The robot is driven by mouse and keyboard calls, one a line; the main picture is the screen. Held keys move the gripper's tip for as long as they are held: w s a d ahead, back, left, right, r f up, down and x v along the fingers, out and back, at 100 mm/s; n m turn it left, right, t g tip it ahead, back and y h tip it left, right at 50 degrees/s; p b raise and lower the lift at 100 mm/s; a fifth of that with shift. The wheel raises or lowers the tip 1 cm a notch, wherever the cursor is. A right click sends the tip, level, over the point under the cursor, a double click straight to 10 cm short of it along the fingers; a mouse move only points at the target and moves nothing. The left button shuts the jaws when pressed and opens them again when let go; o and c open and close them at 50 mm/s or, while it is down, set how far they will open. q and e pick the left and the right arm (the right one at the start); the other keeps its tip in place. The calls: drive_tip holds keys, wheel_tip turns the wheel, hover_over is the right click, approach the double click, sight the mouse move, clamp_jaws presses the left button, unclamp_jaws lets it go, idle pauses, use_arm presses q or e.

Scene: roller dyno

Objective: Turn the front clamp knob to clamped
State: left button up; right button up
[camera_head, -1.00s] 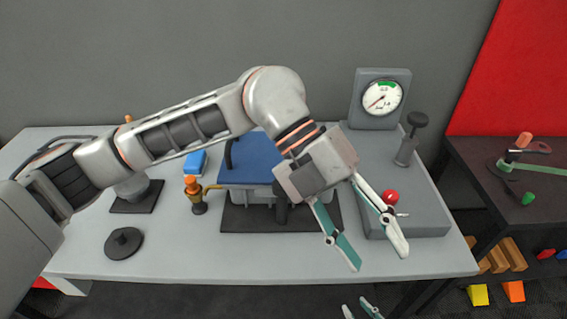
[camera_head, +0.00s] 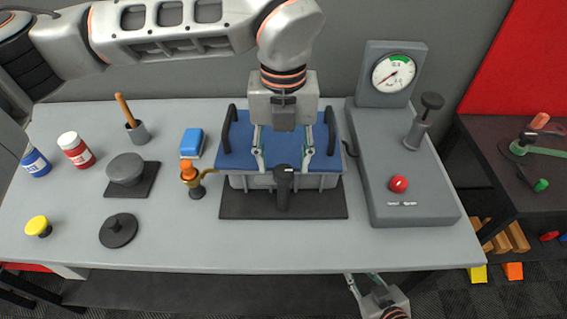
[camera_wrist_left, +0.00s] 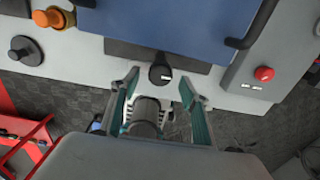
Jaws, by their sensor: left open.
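The black front clamp knob (camera_head: 283,190) with a white mark stands at the front of a grey box with a blue lid (camera_head: 240,148). My left gripper (camera_head: 283,166) is open, pointing down over the lid's front edge, its fingers on either side of the knob in the picture. In the left wrist view the knob (camera_wrist_left: 160,74) appears between the open fingertips (camera_wrist_left: 159,82), with no contact visible. My right gripper (camera_head: 362,279) is low in front of the table edge, its fingers apart and empty.
A grey console (camera_head: 400,212) with a gauge, a red button (camera_head: 398,184) and a black-topped lever (camera_head: 418,130) stands right of the box. An orange-topped brass valve (camera_head: 191,178) is left of it.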

use_arm(q)
drive_tip(key=shift+f, duration=1.2)
drive_tip(key=c, duration=1.1)
